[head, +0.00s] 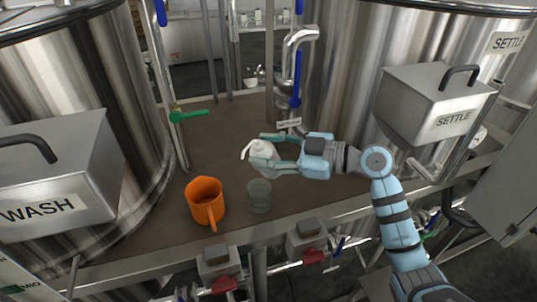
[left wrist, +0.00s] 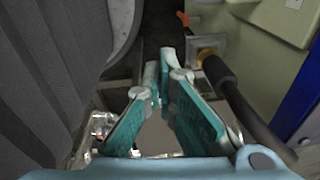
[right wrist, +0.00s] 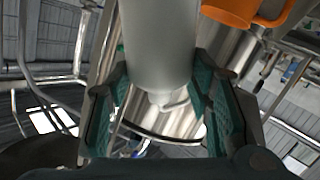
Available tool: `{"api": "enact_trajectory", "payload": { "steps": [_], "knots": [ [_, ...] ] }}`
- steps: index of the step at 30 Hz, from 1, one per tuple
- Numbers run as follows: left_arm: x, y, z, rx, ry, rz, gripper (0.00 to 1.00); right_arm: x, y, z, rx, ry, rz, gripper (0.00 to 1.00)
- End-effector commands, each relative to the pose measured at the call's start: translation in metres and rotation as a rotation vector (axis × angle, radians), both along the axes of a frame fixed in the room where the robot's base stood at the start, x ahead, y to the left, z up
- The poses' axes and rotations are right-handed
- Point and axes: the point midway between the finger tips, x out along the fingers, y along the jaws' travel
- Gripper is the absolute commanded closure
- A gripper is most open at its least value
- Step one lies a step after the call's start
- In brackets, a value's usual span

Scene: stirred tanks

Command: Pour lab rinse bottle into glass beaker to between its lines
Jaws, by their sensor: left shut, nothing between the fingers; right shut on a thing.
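The lab rinse bottle (head: 262,152) is white with a thin bent spout that points left in the head view. My right gripper (head: 276,153) is shut around it and holds it near the glass beaker. In the right wrist view the bottle's pale body (right wrist: 158,45) lies between the teal fingers (right wrist: 160,105). The glass beaker (head: 259,196) is clear and stands on the brown surface, in front of the bottle. Its lines and any contents are too small to make out. My left gripper shows only in the left wrist view (left wrist: 166,75), shut and empty.
An orange jug (head: 205,203) stands left of the beaker. Steel tanks rise on both sides, with a WASH box (head: 60,180) at left and a SETTLE box (head: 436,100) at right. A green-handled valve (head: 190,115) is behind the jug. The brown surface (head: 222,140) behind is clear.

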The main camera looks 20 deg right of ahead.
Motion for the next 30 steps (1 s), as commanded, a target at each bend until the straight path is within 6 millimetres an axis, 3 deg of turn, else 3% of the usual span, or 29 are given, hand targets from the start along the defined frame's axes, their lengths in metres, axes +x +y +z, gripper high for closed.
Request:
{"api": "enact_trajectory", "payload": {
  "steps": [5, 30],
  "knots": [
    [0.0069, 0.0004, 0.0044, 0.001, -0.013, -0.001, 1.00, 0.0000, -0.0005, 0.0016, -0.036, -0.026, 0.002, 0.91],
    [0.0034, 0.0007, 0.0071, 0.001, -0.006, 0.000, 1.00, 0.0018, -0.0037, -0.0079, -0.239, -0.150, 0.005, 0.91]
  ]
}}
